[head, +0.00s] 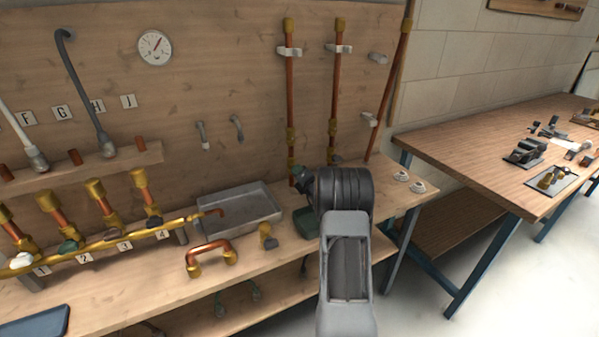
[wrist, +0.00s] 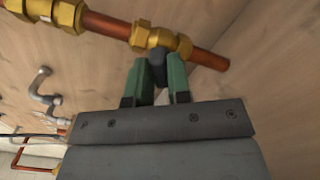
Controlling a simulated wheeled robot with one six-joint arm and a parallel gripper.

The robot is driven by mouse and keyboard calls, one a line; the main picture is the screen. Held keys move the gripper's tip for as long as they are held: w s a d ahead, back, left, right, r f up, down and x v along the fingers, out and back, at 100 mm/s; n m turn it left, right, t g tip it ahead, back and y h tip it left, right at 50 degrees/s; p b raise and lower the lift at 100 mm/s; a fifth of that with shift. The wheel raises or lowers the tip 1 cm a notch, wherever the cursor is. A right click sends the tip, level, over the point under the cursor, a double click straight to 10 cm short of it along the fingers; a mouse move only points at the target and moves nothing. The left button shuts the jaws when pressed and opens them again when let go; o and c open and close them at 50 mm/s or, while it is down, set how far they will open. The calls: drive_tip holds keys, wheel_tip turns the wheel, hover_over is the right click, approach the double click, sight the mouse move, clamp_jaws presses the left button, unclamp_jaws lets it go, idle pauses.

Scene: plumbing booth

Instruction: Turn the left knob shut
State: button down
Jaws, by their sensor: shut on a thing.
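Two upright copper pipes with brass fittings stand against the wooden back board in the head view, the left pipe (head: 290,85) and the right pipe (head: 335,95). My gripper (wrist: 160,72) is at the lower end of the left pipe. In the wrist view its two green fingers stand on either side of the small dark left knob (wrist: 158,60), shut on it. The knob sits on a brass valve (wrist: 161,40) on the copper pipe. In the head view my arm's wrist covers much of this spot, and the knob's exact angle cannot be told.
A grey metal tray (head: 238,209) and a bent copper pipe piece (head: 211,254) lie on the bench left of my arm. A green block (head: 308,222) is close beside my wrist. Two white rings (head: 409,182) lie to the right. A second table (head: 480,150) stands further right.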

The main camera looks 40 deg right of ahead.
drive_tip(key=m+p, duration=0.1)
drive_tip(key=m, duration=0.5)
drive_tip(key=shift+f+p, duration=0.1)
drive_tip(key=shift+p, duration=0.3)
drive_tip(key=shift+m, duration=0.3)
drive_tip(key=c, duration=1.1)
unclamp_jaws()
drive_tip(key=shift+o, duration=0.2)
drive_tip(key=s, duration=0.4)
drive_tip(key=s+a, duration=0.1)
drive_tip(key=s, duration=0.8)
drive_tip(key=shift+s+a+b, duration=0.3)
drive_tip(key=shift+s+a, duration=0.1)
drive_tip(key=shift+a, duration=0.1)
